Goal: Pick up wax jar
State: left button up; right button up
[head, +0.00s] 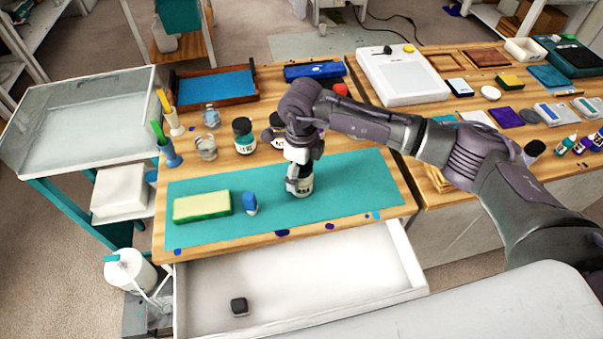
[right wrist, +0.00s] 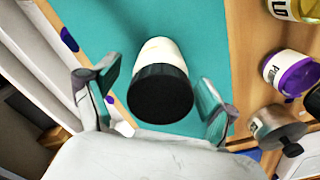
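The fingers are spread, with a visible gap on each side of the lid. The jar's label is not readable, so I cannot confirm that it is the wax jar. My left gripper is not in view.
A yellow-green sponge (head: 202,206) and a blue item (head: 250,203) lie on the mat. Dark-lidded jars, including one at the back (head: 243,136), stand behind it. An open drawer (head: 320,276) juts out in front, holding a small dark block (head: 239,306).

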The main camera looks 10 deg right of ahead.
jog(key=c, duration=1.1)
jog(key=shift+c, duration=0.3)
jog(key=shift+r, duration=0.15)
